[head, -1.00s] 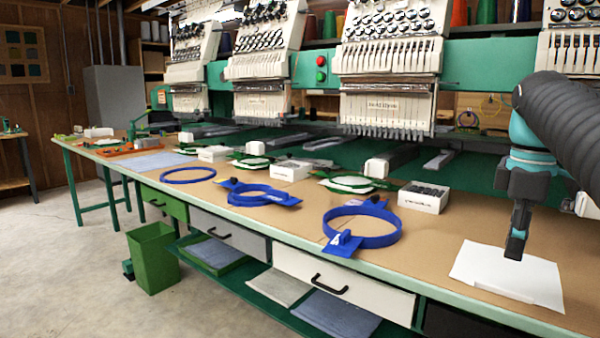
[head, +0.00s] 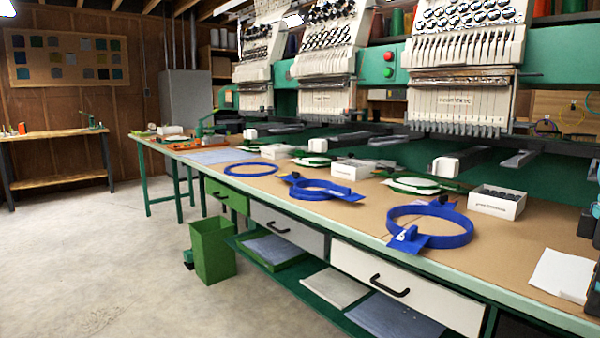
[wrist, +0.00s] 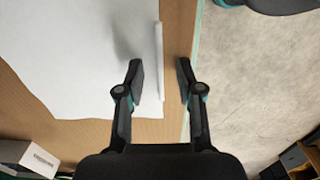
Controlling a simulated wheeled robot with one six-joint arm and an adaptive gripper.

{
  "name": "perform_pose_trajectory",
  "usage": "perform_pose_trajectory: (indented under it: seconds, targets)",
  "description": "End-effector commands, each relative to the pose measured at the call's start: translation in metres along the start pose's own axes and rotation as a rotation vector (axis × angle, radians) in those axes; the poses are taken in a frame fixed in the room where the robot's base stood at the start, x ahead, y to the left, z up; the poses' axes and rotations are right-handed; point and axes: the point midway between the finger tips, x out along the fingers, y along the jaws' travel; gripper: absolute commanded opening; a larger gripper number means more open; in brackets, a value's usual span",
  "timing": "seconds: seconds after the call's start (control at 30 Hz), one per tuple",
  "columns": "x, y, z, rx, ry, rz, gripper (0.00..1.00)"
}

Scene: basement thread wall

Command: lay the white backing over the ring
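The white backing (head: 562,272) lies on the brown table top at the right edge of the head view. In the wrist view the backing (wrist: 75,60) fills the upper left, with a narrow raised edge strip along its right side. My gripper (wrist: 160,78) is open, with that strip between its fingers and a gap to each. In the head view only a dark part of my arm shows at the right edge. The nearest blue ring (head: 468,238), with side brackets, lies on the table left of the backing. It is uncovered. The wrist view does not show it.
Another blue ring with brackets (head: 326,196) and a plain blue ring (head: 251,169) lie farther left. A white box of dark items (head: 497,202) stands behind the nearest ring. Embroidery machine heads (head: 460,70) overhang the back. The table's front edge (wrist: 192,90) runs close beside my gripper.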

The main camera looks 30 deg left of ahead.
Motion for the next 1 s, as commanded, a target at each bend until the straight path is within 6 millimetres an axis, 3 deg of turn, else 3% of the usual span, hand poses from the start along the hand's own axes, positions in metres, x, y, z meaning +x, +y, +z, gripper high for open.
perform_pose_trajectory:
  seconds: [0.07, 0.1, 0.23, 0.57, 1.0]
  targets:
    - [0.0, 0.0, 0.0, 0.0, 0.0, 0.0, 0.36]
    - [0.0, 0.0, 0.0, 0.0, 0.0, 0.0, 0.31]
    - [0.0, 0.0, 0.0, 0.0, 0.0, 0.0, 0.0]
    - [-0.002, 0.0, 0.0, 0.0, 0.0, 0.0, 0.0]
    - [-0.029, 0.0, 0.0, 0.0, 0.0, 0.0, 0.0]
